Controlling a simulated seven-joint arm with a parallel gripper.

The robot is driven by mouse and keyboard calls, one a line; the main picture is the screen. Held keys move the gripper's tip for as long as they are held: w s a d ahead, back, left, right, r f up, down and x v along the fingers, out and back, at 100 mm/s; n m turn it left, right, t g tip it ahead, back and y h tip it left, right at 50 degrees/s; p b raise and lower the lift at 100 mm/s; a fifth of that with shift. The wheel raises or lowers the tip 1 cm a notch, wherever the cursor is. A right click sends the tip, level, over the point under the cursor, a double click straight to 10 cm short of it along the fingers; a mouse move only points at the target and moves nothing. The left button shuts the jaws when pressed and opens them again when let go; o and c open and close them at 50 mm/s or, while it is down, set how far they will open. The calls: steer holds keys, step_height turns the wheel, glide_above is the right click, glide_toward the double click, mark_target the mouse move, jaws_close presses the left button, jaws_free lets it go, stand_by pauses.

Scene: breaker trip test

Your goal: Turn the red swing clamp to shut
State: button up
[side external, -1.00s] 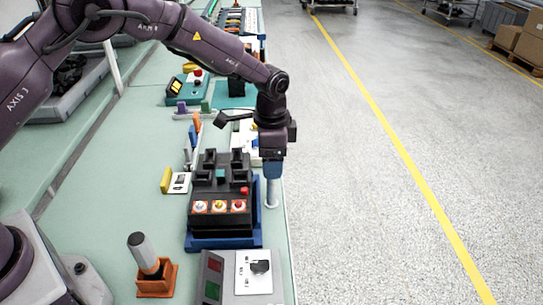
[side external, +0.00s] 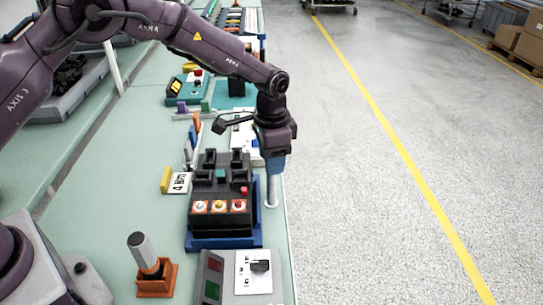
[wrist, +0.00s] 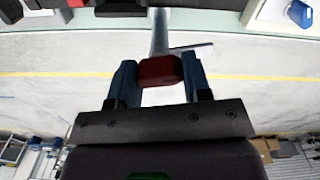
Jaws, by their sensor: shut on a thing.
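The red swing clamp (wrist: 160,71) shows in the wrist view as a red block between the two blue fingers of my gripper (wrist: 159,80). A grey metal post (wrist: 160,30) runs from it toward the top of the picture, and a thin grey bar sticks out to the right. In the side external view my gripper (side external: 275,172) points down at the right edge of the bench, beside the black breaker unit (side external: 220,180). The post (side external: 271,192) stands below the fingers. The red part is hidden there by the fingers.
The breaker unit sits in a blue holder (side external: 225,242) with coloured knobs on its front. A grey switch box (side external: 222,275) and an orange stand (side external: 157,281) with a grey-handled tool are at the front. The floor right of the bench is clear.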

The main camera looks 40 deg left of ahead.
steer(key=n, duration=0.4)
steer(key=shift+n, duration=0.3)
steer(key=n, duration=0.3)
steer(key=shift+n, duration=0.4)
steer(key=n, duration=0.3)
steer(key=shift+n, duration=2)
steer(key=shift+r, duration=0.1)
steer(key=o, duration=0.9)
